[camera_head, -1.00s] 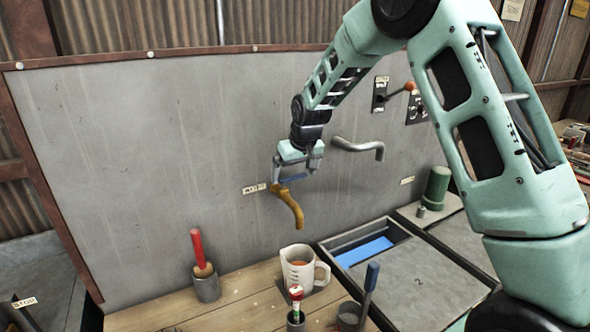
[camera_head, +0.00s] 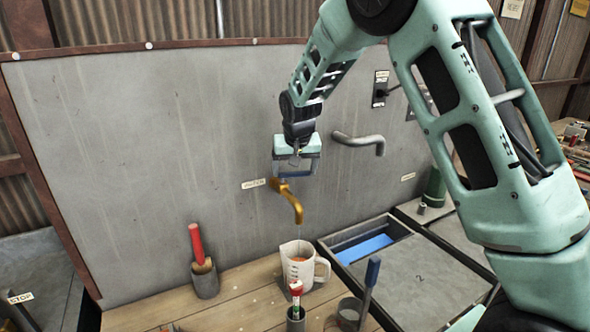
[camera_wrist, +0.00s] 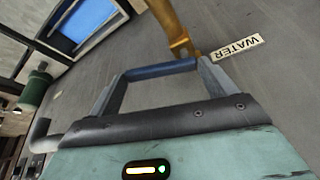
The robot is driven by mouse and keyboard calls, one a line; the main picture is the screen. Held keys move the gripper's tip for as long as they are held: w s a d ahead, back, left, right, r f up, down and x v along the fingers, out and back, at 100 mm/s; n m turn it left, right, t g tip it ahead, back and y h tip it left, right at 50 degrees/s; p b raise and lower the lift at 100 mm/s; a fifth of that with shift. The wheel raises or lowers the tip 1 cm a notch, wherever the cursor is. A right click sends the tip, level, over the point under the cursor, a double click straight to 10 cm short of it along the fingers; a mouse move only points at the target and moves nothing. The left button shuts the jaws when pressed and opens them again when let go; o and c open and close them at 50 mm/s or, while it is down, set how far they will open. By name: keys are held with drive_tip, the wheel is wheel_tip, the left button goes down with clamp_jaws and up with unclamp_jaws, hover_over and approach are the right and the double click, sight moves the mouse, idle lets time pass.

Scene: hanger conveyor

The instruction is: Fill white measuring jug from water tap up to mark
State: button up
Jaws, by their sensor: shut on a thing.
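The white measuring jug (camera_head: 309,274) stands upright on the wooden bench under the brass water tap (camera_head: 293,203), its handle to the right. Red-orange markings show on it; the water level cannot be made out. A thin pale stream runs from the spout down to the jug. My gripper (camera_head: 297,172) is at the top of the tap, shut on its blue lever. In the wrist view the blue lever (camera_wrist: 160,69) lies across between the fingers, beside the brass tap body (camera_wrist: 177,35) and a WATER label (camera_wrist: 237,47).
A grey pipe spout (camera_head: 360,141) sticks out of the wall right of the tap. A red-handled tool (camera_head: 197,245) in a pot, a red-and-white item (camera_head: 296,289) and a blue-handled tool (camera_head: 371,275) stand near the jug. A recessed basin (camera_head: 362,246) lies right.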

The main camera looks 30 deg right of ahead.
idle(0.3)
drive_tip(key=o, duration=1.3)
drive_tip(key=shift+c, duration=0.2)
drive_tip(key=shift+r, duration=0.1)
drive_tip(key=b+v, duration=0.4)
drive_tip(key=v, duration=1.3)
drive_tip(key=shift+s+r, duration=0.1)
